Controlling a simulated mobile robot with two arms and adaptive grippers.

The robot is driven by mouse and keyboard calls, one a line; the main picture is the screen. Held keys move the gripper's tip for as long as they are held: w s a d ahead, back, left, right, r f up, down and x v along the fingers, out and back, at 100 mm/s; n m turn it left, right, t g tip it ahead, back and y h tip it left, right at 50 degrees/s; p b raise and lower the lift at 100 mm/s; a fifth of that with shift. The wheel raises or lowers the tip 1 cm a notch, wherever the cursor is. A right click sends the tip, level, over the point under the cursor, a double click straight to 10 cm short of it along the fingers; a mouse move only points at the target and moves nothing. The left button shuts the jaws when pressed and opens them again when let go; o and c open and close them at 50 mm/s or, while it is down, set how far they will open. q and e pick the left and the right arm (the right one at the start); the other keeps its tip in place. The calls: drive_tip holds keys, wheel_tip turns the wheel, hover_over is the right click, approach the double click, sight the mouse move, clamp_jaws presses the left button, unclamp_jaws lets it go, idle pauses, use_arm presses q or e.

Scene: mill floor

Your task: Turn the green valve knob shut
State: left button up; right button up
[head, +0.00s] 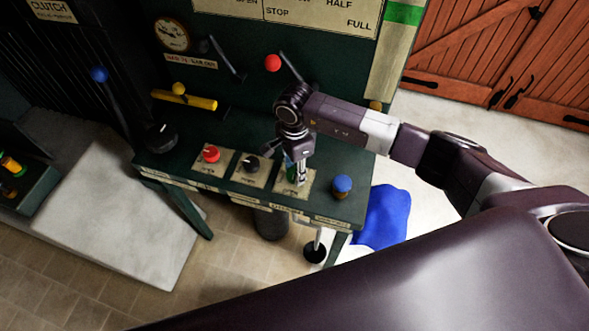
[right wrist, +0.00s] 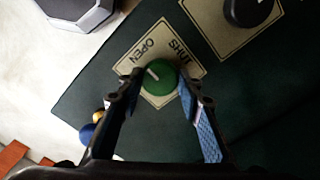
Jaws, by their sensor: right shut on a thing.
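The green valve knob (right wrist: 160,84) sits on a cream plate (right wrist: 131,54) marked OPEN and SHUT, seen in the right wrist view. Its white pointer line lies toward the upper left of the knob, on the side of the word OPEN. My right gripper (right wrist: 158,90) reaches down over the knob with a finger on each side and is shut on it. In the head view my right gripper (head: 298,176) comes down on the plate at the right of the green bench, and it hides most of the knob. My left gripper is not in view.
A red knob (head: 211,153) and a black knob (head: 250,163) stand to the left on the bench (head: 340,160). A blue knob (head: 342,184) stands close on the right. Levers with red (head: 272,62) and blue (head: 99,74) balls rise behind and left.

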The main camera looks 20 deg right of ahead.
drive_tip(key=m+b, duration=0.2)
drive_tip(key=m, duration=0.1)
drive_tip(key=shift+f+m+b, duration=0.1)
drive_tip(key=shift+m+b, duration=0.3)
drive_tip(key=m+b, duration=0.2)
drive_tip(key=m, duration=0.2)
drive_tip(key=shift+m+b, duration=0.3)
drive_tip(key=m+b, duration=0.2)
drive_tip(key=m, duration=0.3)
drive_tip(key=shift+m+b, duration=0.9)
drive_tip(key=shift+m, duration=1.4)
drive_tip(key=shift+r, duration=0.2)
drive_tip(key=o, duration=1.2)
drive_tip(key=shift+c, duration=0.2)
